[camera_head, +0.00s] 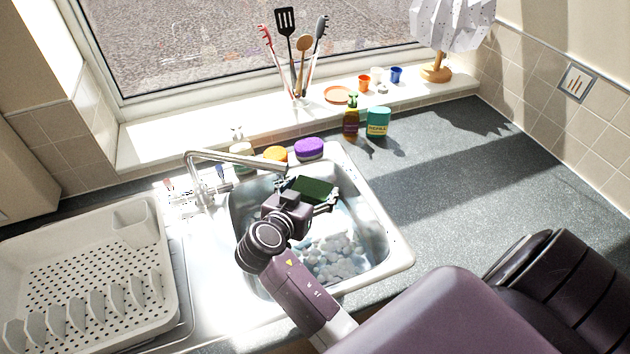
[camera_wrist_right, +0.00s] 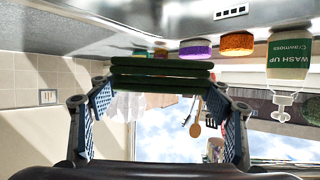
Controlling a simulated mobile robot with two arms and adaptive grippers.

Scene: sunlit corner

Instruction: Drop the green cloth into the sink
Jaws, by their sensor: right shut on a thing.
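The green cloth (camera_head: 314,189) is a folded dark green stack, held over the back part of the sink. My right gripper (camera_head: 308,201) is shut on it. In the right wrist view the cloth (camera_wrist_right: 160,75) spans between the two fingers of my right gripper (camera_wrist_right: 160,95). The sink (camera_head: 375,225) is a steel basin with a pale rim, and whitish foam shows in it below the gripper. My arm hides part of the basin. I cannot tell how high the cloth is above the basin floor. My left gripper is not in view.
The tap (camera_head: 215,158) reaches over the sink's back left. A white dish rack (camera_head: 85,275) stands at left. Orange (camera_head: 275,153) and purple (camera_head: 309,148) round items sit behind the sink, with bottles (camera_head: 351,122) to their right. The counter (camera_head: 440,190) at right is clear.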

